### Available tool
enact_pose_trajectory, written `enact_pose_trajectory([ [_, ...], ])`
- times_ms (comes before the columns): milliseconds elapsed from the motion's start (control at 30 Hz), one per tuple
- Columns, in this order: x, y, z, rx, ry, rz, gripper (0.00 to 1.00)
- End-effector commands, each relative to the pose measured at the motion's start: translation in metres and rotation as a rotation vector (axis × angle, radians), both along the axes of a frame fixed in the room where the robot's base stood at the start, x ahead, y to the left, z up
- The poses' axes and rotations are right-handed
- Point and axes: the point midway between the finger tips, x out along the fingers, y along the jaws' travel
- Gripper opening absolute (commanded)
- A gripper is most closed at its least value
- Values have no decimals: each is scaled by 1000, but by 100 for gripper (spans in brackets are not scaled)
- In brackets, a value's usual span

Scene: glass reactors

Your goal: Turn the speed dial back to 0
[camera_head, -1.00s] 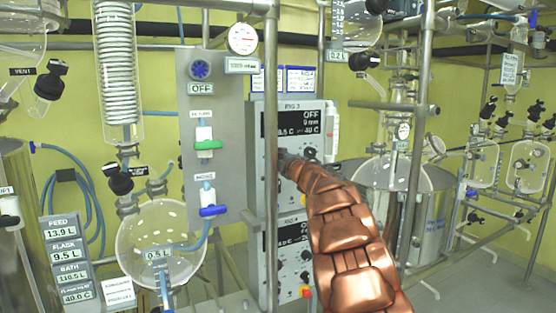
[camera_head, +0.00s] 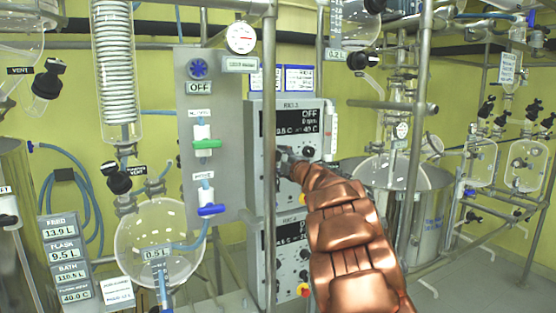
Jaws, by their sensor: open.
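The upper control box (camera_head: 316,168) is a pale grey unit behind a vertical steel pole. Its dark display (camera_head: 289,122) reads OFF at the top, with a line in rpm and temperatures below; the small digits are blurred. A black knob (camera_head: 309,151) shows at the right below the display. My gripper (camera_head: 284,158) is at the front of this box, below the display and left of that knob. It is small and dark in this view. My copper-coloured arm hides the lower part of the panel, and I cannot tell which dial, if any, the gripper touches.
The steel pole (camera_head: 269,190) stands just left of my gripper. A second similar box (camera_head: 290,262) sits below, with a red and yellow button (camera_head: 303,290). A grey valve panel (camera_head: 219,150) and a round glass flask (camera_head: 160,243) are to the left. Another pole (camera_head: 417,150) stands right.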

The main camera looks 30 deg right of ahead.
Motion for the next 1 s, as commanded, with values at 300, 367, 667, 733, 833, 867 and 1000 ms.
enact_pose_trajectory([
  [300, -39, 2, -3, 1, 4, -3, 67],
  [367, -46, 3, -3, 2, 2, -2, 67],
  [667, -76, 6, -4, 1, 1, -3, 67],
  [733, -80, 6, -5, 1, 1, -2, 67],
  [833, -83, 6, -6, 2, 2, -2, 67],
  [867, -83, 6, -6, 2, 2, -1, 67],
  [1000, -84, 7, -6, 2, 1, -1, 67],
])
